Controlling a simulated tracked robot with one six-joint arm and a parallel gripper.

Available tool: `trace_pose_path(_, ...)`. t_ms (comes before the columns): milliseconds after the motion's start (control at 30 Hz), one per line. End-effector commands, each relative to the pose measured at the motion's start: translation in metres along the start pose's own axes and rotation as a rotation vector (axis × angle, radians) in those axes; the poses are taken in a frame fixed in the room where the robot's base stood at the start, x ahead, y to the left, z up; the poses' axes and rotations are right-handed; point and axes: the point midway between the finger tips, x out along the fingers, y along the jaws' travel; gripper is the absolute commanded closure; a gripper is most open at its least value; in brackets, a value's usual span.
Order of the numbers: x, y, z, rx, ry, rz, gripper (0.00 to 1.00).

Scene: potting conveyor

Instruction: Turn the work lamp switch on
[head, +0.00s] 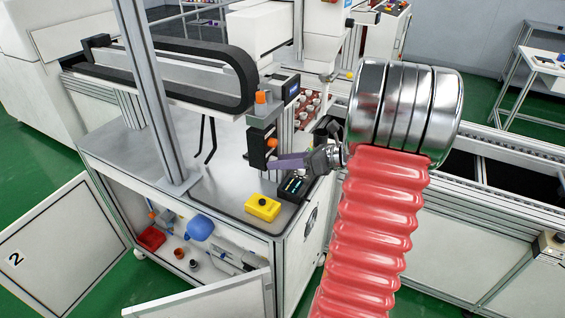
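My gripper (280,161) reaches left from behind the silver wrist of my arm. A yellow box (262,208) with a dark button on top sits at the bench's front edge, below the gripper. A black control box (293,187) with small lit marks lies to its right. I cannot tell which of these is the work lamp switch. No lamp is clearly recognisable.
The grey workbench (215,178) has free room left of the boxes. A metal post (148,90) and a black cable chain (180,50) stand over it. Small pots (309,105) stand behind. Open cabinet doors (60,245) jut out below. A conveyor frame (500,165) runs at right.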

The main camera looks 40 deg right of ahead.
Motion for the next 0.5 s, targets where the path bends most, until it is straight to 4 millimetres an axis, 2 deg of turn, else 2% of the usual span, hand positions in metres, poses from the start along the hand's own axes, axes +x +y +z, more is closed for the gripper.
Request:
trace_pose_path(267, -0.002, 0.0, 0.001, -0.002, -0.002, -0.001, 0.62)
trace_pose_path(500, -0.025, -0.001, 0.001, -0.003, -0.003, -0.004, 0.62)
